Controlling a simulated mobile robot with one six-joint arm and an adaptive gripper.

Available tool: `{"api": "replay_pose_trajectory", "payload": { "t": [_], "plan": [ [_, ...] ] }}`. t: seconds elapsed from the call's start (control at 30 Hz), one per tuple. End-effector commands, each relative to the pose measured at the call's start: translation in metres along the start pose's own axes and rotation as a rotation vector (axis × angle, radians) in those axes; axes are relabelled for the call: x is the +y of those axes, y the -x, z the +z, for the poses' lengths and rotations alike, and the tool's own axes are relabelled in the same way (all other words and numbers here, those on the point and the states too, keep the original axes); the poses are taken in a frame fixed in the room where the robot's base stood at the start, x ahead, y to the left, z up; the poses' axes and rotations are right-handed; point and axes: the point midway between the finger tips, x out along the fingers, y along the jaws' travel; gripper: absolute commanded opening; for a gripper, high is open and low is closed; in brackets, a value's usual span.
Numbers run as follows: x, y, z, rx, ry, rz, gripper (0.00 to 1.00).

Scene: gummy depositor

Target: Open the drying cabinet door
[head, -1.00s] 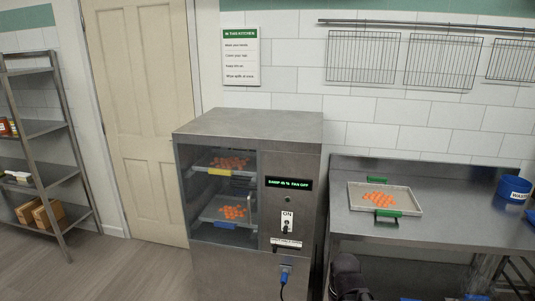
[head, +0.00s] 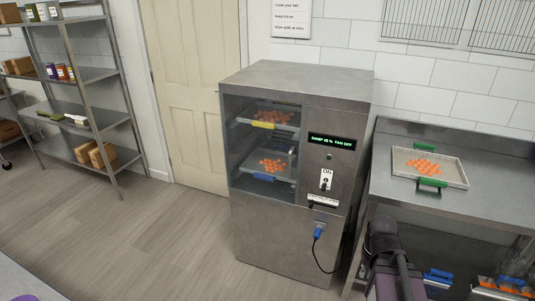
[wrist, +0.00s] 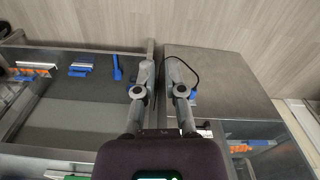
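The drying cabinet (head: 285,235) is a steel box standing in the middle of the head view. Its glazed door (head: 243,148) at the upper left looks shut. Behind the glass are two trays of orange gummies, one with a yellow front and one with a blue front. A display reading "FAN OFF" and a switch at "ON" sit on the panel to the right. In the wrist view, the cabinet (wrist: 215,75) is on the right. My gripper (wrist: 162,72) is open and empty, with its fingers apart near the gap between cabinet and bench. It touches nothing that I can make out.
A steel bench (head: 480,200) with a tray (head: 455,180) of orange gummies stands right of the cabinet. A blue plug and black cable (head: 320,250) hang on the cabinet's front. A shelf rack (head: 110,110) stands at the left. The floor (head: 160,235) before the cabinet is clear.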

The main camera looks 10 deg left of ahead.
Motion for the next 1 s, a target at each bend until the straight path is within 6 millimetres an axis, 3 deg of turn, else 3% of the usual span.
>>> {"api": "replay_pose_trajectory", "payload": {
  "t": [0.03, 0.1, 0.27, 0.57, 0.77, 1.0],
  "plan": [
    [0.0, -0.001, -0.002, 0.004, 0.007, 0.005, 0.42],
    [0.0, -0.004, -0.007, 0.016, 0.027, 0.02, 0.58],
    [0.004, -0.013, -0.031, 0.075, 0.137, 0.108, 0.58],
    [-0.001, -0.026, -0.123, 0.252, 0.606, 0.478, 0.58],
    [-0.026, -0.017, -0.189, 0.328, 0.987, 0.796, 0.58],
    [-0.089, 0.002, -0.256, 0.342, 1.449, 1.22, 0.58]
  ]
}}
